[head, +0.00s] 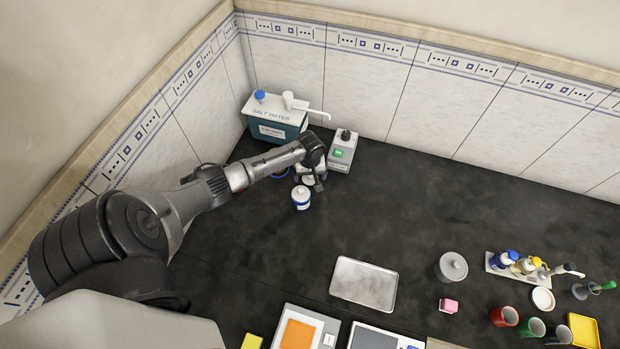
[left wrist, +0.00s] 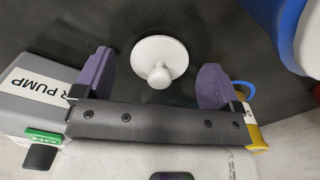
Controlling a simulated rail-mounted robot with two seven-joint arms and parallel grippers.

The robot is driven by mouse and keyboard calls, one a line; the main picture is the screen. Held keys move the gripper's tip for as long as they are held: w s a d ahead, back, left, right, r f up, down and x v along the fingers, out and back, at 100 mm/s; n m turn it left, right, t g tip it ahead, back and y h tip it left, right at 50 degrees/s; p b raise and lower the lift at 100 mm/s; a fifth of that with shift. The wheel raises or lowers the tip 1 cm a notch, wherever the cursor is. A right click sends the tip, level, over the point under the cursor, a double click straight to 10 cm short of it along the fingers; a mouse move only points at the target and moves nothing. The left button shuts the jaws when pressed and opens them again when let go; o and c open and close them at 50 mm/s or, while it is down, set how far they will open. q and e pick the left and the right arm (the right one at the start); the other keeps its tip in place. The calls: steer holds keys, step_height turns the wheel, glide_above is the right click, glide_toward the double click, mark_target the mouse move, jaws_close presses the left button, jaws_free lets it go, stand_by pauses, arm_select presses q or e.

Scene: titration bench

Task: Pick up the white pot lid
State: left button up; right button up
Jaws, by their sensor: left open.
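The white pot lid (left wrist: 160,55), a round disc with a knob in its middle, lies on the dark bench top in the left wrist view. My left gripper (left wrist: 155,80) is open, with its two purple fingers apart. In that picture the knob lies between the finger lines, and nothing is held. In the head view my left gripper (head: 314,182) is low over the back left of the bench and largely covers the lid. A white and blue pot (head: 301,199) stands just in front of it. My right gripper is not in view.
A pump box (head: 342,150) stands close behind the gripper, beside the salt water tank (head: 273,125). A metal tray (head: 364,284) and a lidded grey pot (head: 451,267) stand nearer the front. Bottles and coloured cups (head: 504,316) are at right. The back middle bench is clear.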

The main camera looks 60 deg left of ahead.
arm_select(q)
steer(key=shift+c, duration=0.3)
steer(key=c, duration=0.9)
steer(key=shift+c, duration=0.3)
